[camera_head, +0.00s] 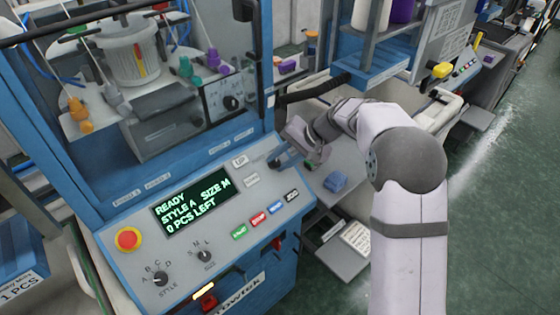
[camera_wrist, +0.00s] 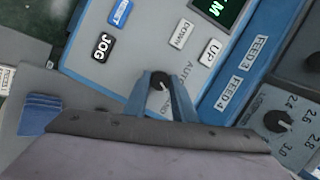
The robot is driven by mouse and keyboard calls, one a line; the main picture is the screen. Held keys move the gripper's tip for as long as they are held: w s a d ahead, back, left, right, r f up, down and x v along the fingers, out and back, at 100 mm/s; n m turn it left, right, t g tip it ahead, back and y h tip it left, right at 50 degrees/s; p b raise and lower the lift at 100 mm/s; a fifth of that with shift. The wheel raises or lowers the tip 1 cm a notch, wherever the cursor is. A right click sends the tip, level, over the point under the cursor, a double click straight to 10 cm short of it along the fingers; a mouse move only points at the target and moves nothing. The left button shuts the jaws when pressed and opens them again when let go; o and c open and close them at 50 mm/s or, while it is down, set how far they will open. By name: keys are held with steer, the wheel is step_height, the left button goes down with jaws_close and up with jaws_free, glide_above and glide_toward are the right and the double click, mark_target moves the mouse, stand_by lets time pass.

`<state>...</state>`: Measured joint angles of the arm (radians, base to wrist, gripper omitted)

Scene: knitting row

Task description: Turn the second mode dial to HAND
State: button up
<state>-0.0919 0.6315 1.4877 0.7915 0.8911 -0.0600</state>
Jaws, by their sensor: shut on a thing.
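A black mode dial (camera_wrist: 160,80) sits on the light panel of the blue knitting machine (camera_head: 100,215). My gripper (camera_wrist: 161,88) is at the dial, with one blue finger on each side, shut on it. A faint AUTO label shows just right of the dial in the wrist view.
The green display (camera_head: 195,207) reads READY, STYLE A, SIZE M, 0 PCS LEFT. A STYLE dial (camera_head: 159,279), a SIZE dial (camera_head: 204,255), a red stop button (camera_head: 128,239) and several coloured buttons share the panel. A blue folded stack (camera_head: 335,181) lies on the shelf beside the panel.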

steer(key=shift+o, duration=0.2)
steer(key=o, duration=1)
steer(key=shift+r, duration=0.1)
steer(key=shift+b+v, duration=1.15)
steer(key=shift+v, duration=2.5)
